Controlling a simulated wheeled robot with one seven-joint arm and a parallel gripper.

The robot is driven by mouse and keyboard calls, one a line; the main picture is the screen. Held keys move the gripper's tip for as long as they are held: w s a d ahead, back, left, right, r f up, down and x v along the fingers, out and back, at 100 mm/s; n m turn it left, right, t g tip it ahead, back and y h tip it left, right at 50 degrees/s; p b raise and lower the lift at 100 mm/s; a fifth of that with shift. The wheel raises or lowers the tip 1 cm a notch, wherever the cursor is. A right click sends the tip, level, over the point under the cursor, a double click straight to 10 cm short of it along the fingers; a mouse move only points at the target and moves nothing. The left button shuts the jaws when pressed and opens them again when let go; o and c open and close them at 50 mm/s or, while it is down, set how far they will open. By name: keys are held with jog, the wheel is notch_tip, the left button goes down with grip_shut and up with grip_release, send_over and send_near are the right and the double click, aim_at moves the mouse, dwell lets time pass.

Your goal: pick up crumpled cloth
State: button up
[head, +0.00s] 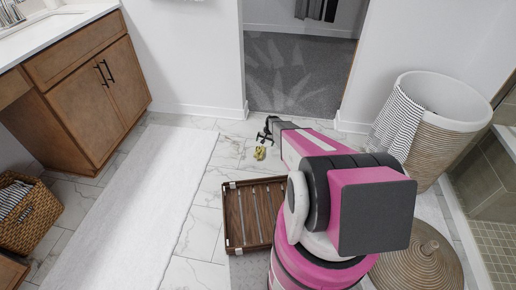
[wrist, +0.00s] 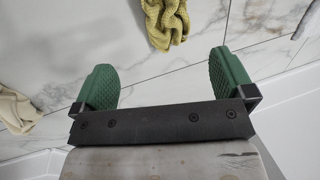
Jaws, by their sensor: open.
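A crumpled yellow-green cloth (head: 259,153) lies on the marble tile floor, near the doorway. In the wrist view this cloth (wrist: 165,22) is at the top edge, partly cut off, ahead of the gap between my fingers. My gripper (wrist: 162,62) is open, with green textured pads and nothing between them. In the head view my gripper (head: 266,132) is small and dark, reaching down close to the cloth. A second, beige crumpled cloth (wrist: 14,108) lies at the left edge of the wrist view, outside my left finger.
A wooden slatted tray (head: 252,212) stands left of my arm. A white rug (head: 140,195) runs along the vanity (head: 90,85). A tall basket (head: 428,115) with a striped towel is at right, near a round woven lid (head: 418,262). The doorway opens onto grey carpet (head: 300,75).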

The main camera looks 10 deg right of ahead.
aim_at(260, 150)
jog(key=x, duration=0.6)
jog(key=shift+w, duration=0.3)
jog(key=x, duration=0.5)
jog(key=shift+w+a, duration=0.2)
jog(key=shift+a, duration=0.1)
jog(key=c, duration=1)
jog(key=shift+o, duration=0.2)
jog(key=shift+r, duration=0.1)
jog(key=shift+r, duration=0.45)
jog(key=v, duration=0.3)
jog(key=shift+a+r, duration=0.3)
jog(key=shift+r, duration=0.05)
jog(key=s+a+r, duration=0.5)
jog(key=a+r, duration=0.1)
jog(key=a, duration=0.4)
jog(key=shift+s+r, duration=0.2)
jog(key=shift+s, duration=0.1)
